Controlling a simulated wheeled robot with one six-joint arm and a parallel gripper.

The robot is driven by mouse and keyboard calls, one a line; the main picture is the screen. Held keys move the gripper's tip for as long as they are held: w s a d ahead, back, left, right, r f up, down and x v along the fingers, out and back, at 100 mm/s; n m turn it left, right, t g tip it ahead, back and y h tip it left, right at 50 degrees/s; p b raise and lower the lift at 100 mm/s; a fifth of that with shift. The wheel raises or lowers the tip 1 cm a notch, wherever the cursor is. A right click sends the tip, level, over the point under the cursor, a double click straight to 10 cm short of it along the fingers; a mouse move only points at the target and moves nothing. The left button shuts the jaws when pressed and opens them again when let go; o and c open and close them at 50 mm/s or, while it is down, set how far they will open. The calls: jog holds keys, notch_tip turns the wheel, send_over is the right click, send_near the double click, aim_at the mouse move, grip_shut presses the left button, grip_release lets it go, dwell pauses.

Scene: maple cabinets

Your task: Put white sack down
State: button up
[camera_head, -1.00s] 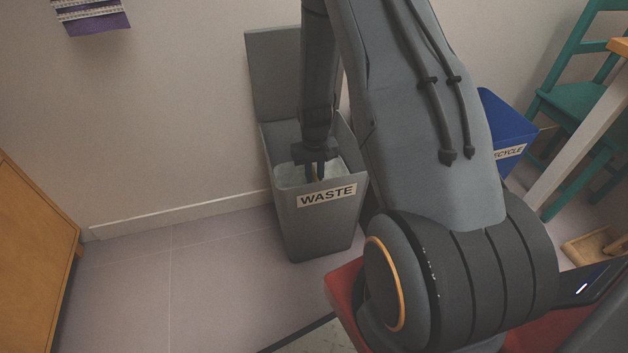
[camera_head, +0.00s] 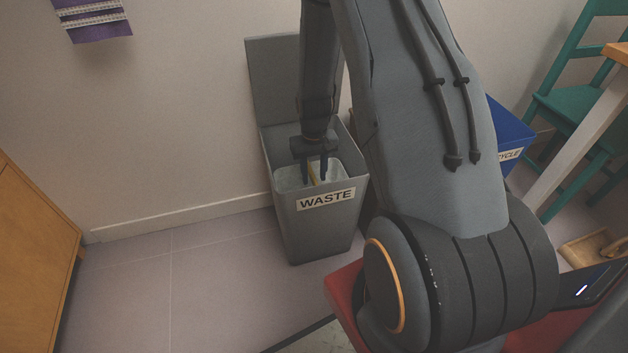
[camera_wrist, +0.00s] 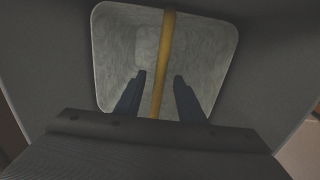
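The white sack (camera_head: 336,173) sits inside the grey waste bin (camera_head: 322,226) and lines its opening. In the wrist view I look down into the open sack (camera_wrist: 118,42). A yellow strap (camera_wrist: 166,35) spans its mouth and passes between my fingers with space on both sides. My gripper (camera_head: 314,181) points down at the bin's mouth. It also shows in the wrist view (camera_wrist: 159,77), with its two dark fingers apart and nothing pinched between them. The bottom of the sack is hidden in the head view.
The bin's lid (camera_head: 283,80) stands open against the wall. A blue recycle bin (camera_head: 510,133) is at the right, partly behind my arm. A teal chair (camera_head: 572,105) is beyond it. A wooden cabinet (camera_head: 35,262) is at the left. The floor between cabinet and waste bin is clear.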

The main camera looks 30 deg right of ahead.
notch_tip(320, 180, up, 8)
jog(key=p, duration=0.2)
jog(key=s+a+r+n, duration=0.2)
jog(key=s+a+r, duration=0.1)
jog(key=a+r, duration=0.5)
jog(key=s+a+r+n, duration=0.2)
jog(key=s+a+r, duration=0.3)
jog(key=a, duration=0.5)
jog(key=s+a+r+n, duration=0.2)
jog(key=s+a+r, duration=0.3)
jog(key=s, duration=0.4)
jog(key=s+a+r+n, duration=0.2)
jog(key=s+a+r, duration=0.3)
jog(key=s, duration=0.4)
jog(key=shift+s+a+r+y, duration=0.2)
jog(key=shift+a+r+y, duration=0.15)
jog(key=shift+a, duration=0.4)
jog(key=shift+r, duration=0.1)
jog(key=d+r+m+p, duration=0.5)
jog(key=d+r+p, duration=1.1)
jog(key=r+p, duration=0.4)
jog(key=p, duration=0.4)
jog(key=shift+s+r+m+p, duration=0.15)
jog(key=shift+s+m+p, duration=0.25)
